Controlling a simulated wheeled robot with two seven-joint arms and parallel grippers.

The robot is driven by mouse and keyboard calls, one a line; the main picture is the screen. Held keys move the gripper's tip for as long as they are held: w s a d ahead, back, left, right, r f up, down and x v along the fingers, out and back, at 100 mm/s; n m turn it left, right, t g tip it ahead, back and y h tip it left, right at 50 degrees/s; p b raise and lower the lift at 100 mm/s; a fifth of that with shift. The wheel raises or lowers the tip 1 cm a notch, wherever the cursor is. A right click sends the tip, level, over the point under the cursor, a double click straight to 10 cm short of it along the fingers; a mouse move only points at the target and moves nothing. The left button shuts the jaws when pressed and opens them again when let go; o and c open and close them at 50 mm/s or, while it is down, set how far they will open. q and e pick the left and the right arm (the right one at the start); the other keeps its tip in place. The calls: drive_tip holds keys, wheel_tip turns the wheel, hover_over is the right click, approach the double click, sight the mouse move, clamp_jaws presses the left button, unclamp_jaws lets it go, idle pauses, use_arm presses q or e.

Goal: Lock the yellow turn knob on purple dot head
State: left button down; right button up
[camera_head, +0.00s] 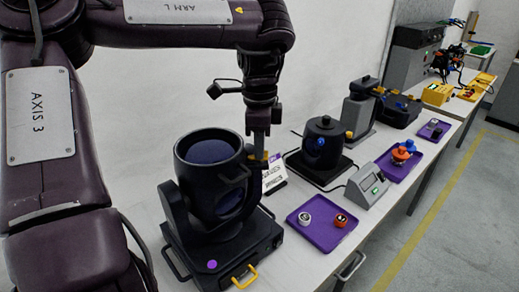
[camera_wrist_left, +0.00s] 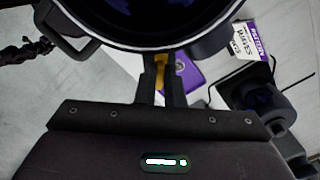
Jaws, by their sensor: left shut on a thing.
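The purple dot head is a black can-shaped lamp (camera_head: 207,180) tilted upward in a yoke on a black base, with a purple dot (camera_head: 212,264) on the base's front. My left gripper (camera_head: 262,152) points down at the right side of the can, by the yoke arm. In the left wrist view its fingers (camera_wrist_left: 161,88) are shut on the yellow turn knob (camera_wrist_left: 160,68), just beside the can's rim (camera_wrist_left: 150,42). Only a sliver of the knob shows in the head view (camera_head: 265,156). My right gripper is not in view.
A purple tray (camera_head: 318,236) with two small round parts lies right of the lamp. A white-and-purple box (camera_head: 273,174) stands close behind the gripper. Another black device (camera_head: 322,150), a grey display box (camera_head: 366,186) and a second purple tray (camera_head: 400,169) stand farther along the table.

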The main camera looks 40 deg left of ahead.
use_arm(q)
drive_tip(key=shift+n+b, duration=0.35)
drive_tip(key=shift+n, duration=0.45)
drive_tip(key=shift+r, duration=0.1)
drive_tip(key=c, duration=1.5)
unclamp_jaws()
drive_tip(key=shift+c, duration=0.2)
wheel_tip(320, 180, up, 8)
drive_tip(key=shift+f+p, duration=0.1)
drive_tip(key=shift+p, duration=0.2)
